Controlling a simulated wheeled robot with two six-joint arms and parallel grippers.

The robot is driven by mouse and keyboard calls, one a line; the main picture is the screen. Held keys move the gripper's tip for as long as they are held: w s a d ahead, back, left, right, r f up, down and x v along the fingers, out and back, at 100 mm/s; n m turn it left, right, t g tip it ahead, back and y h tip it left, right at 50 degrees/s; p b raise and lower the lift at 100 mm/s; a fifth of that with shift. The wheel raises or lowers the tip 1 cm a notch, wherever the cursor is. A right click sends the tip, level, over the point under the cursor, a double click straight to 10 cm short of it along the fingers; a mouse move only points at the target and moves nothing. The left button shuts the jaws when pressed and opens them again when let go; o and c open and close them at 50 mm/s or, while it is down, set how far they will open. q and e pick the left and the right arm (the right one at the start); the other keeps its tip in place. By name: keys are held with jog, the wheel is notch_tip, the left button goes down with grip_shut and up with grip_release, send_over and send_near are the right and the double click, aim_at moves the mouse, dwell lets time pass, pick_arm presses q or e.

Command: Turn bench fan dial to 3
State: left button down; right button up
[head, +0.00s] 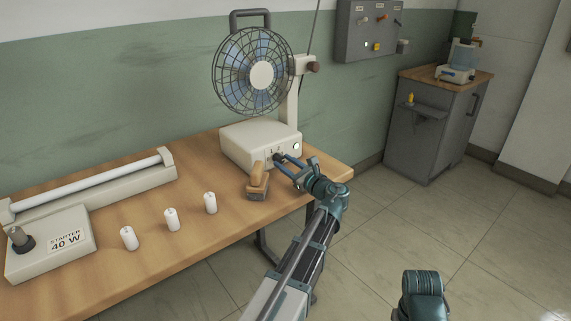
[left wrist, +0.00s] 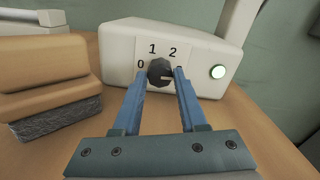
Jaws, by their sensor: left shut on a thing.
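The bench fan (head: 262,75) stands on the wooden bench, its cream base (head: 250,145) facing me. The dark dial (left wrist: 160,72) is on the base's front plate, with 0, 1 and 2 readable around it in the left wrist view. The place of a 3 is covered by the right finger, and I cannot tell which number the dial points at. My left gripper (head: 285,163) is shut on the dial, one blue finger on each side; it also shows in the left wrist view (left wrist: 162,76).
A wooden-handled brush (left wrist: 45,75) stands just left of the dial. A round green-white light (left wrist: 218,72) is right of it. Several white cylinders (head: 172,219) and a lamp fixture (head: 95,185) are on the bench (head: 200,255). A grey cabinet (head: 430,130) stands beyond open floor.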

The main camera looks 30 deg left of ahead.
pick_arm(q)
jog(key=shift+f+m, duration=0.1)
jog(key=shift+m, duration=0.3)
jog(key=shift+c, duration=2.2)
grip_release()
jog(key=v, duration=1.4)
